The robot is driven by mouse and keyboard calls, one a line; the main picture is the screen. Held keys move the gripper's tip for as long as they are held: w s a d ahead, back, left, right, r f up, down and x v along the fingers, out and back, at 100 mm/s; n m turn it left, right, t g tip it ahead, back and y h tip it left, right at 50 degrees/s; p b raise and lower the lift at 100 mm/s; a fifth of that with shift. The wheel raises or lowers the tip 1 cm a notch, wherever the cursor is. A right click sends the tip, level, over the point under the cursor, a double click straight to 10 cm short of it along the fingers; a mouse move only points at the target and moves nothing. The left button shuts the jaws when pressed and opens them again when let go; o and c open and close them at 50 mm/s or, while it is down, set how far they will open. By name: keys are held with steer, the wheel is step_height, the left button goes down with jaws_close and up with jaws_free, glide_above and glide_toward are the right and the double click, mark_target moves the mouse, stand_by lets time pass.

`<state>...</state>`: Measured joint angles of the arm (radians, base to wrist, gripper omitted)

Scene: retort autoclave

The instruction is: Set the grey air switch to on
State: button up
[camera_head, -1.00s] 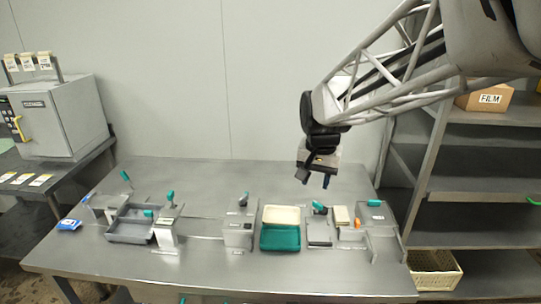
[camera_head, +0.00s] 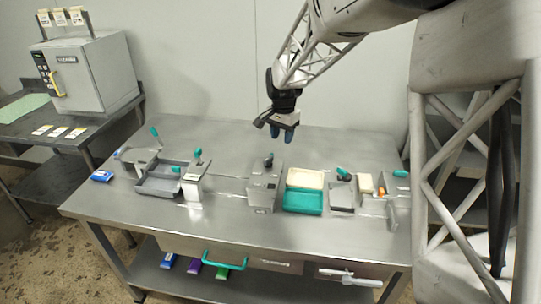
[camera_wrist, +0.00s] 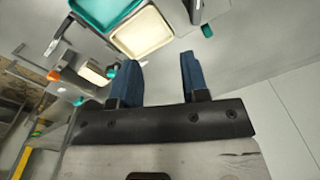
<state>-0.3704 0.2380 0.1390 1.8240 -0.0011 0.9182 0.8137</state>
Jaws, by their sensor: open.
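No switch can be told for certain as the grey air switch. A grey box (camera_head: 262,188) stands mid-table in the head view, with a small dark and teal lever (camera_head: 268,160) on top; its setting cannot be read. My gripper (camera_head: 283,134) is above and a little behind this box, apart from it, pointing down. Its two blue fingers are apart and empty, as the wrist view (camera_wrist: 157,75) also shows.
A cream tray (camera_head: 305,178) and a teal tray (camera_head: 302,202) lie right of the box. Further right are small fixtures with teal handles (camera_head: 343,173). A grey tray (camera_head: 160,187) is at left. An autoclave (camera_head: 88,75) stands on the side table.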

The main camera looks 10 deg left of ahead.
glide_above(269, 157)
steer(key=shift+m, duration=0.3)
step_height(269, 157, down, 4)
steer(key=shift+s+f, duration=0.1)
steer(key=shift+f, duration=0.1)
steer(key=shift+f, duration=3.75)
steer(key=shift+c, duration=0.3)
jaws_close()
